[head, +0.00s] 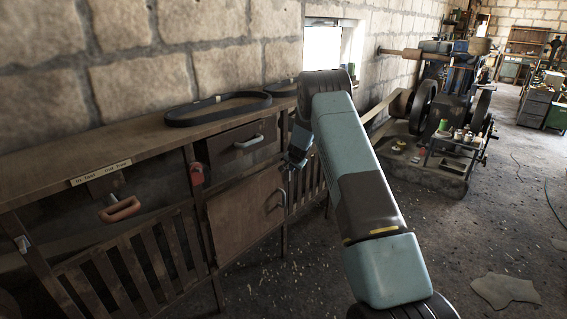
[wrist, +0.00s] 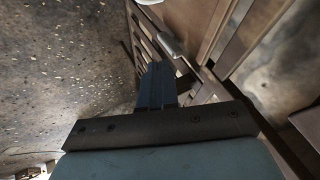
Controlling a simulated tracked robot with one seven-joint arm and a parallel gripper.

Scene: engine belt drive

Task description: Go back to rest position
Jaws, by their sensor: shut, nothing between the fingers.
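My gripper (wrist: 157,86) points toward the floor and the cabinet front in the wrist view. Its two dark fingers are together with nothing between them. In the head view my gripper (head: 296,160) hangs from the raised arm, in front of the right part of the wooden cabinet (head: 240,205). It is small and dark there, and it appears apart from the cabinet door handle. My teal arm crosses the middle of the head view and hides part of the cabinet's right end.
A black belt (head: 218,108) lies on the cabinet top. A red-orange handle (head: 120,209) sticks out at the left. The engine with its flywheels (head: 445,110) stands at the back right. The speckled floor (head: 480,240) to the right is mostly clear, with a pale flat scrap (head: 505,290).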

